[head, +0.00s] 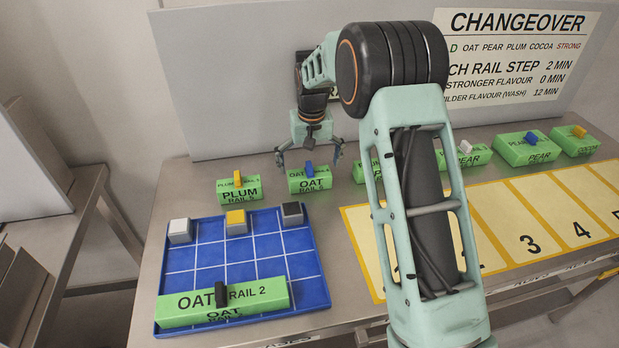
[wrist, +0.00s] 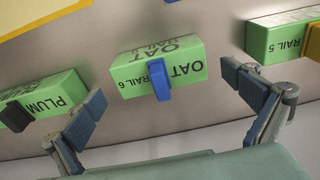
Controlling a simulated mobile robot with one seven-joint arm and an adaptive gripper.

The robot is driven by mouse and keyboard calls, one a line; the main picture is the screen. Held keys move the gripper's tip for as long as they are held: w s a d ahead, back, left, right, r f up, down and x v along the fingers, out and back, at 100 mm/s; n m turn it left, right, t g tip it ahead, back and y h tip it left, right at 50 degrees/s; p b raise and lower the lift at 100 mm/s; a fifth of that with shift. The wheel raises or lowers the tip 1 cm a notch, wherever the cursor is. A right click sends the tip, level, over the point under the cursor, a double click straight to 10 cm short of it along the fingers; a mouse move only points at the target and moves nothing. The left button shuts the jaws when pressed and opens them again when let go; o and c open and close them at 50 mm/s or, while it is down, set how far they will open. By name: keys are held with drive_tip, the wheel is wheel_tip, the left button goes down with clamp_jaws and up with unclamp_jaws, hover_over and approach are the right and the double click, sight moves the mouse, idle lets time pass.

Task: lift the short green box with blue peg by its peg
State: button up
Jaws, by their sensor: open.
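The short green box (head: 316,186) lettered OAT stands on the grey table behind the blue tray, its blue peg (head: 309,169) upright on top. In the wrist view the box (wrist: 191,60) reads OAT, RAIL 6, and its blue peg (wrist: 159,80) shows near the middle. My gripper (head: 308,161) is open and empty above this box, pointing down. In the wrist view its two fingers (wrist: 163,84) are spread wide, one on each side of the peg and apart from it.
A green PLUM box (head: 239,190) with an orange peg is to the left. Another PLUM box (wrist: 48,96) with a black peg is on the other side. A PEAR box (head: 524,153) also has a blue peg. The blue tray (head: 250,272) holds several blocks and a long OAT box.

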sight(310, 173)
drive_tip(key=f, duration=0.3)
drive_tip(key=shift+w+f, duration=0.15)
drive_tip(key=shift+w, duration=0.1)
drive_tip(key=shift+c, duration=0.3)
drive_tip(key=c, duration=1)
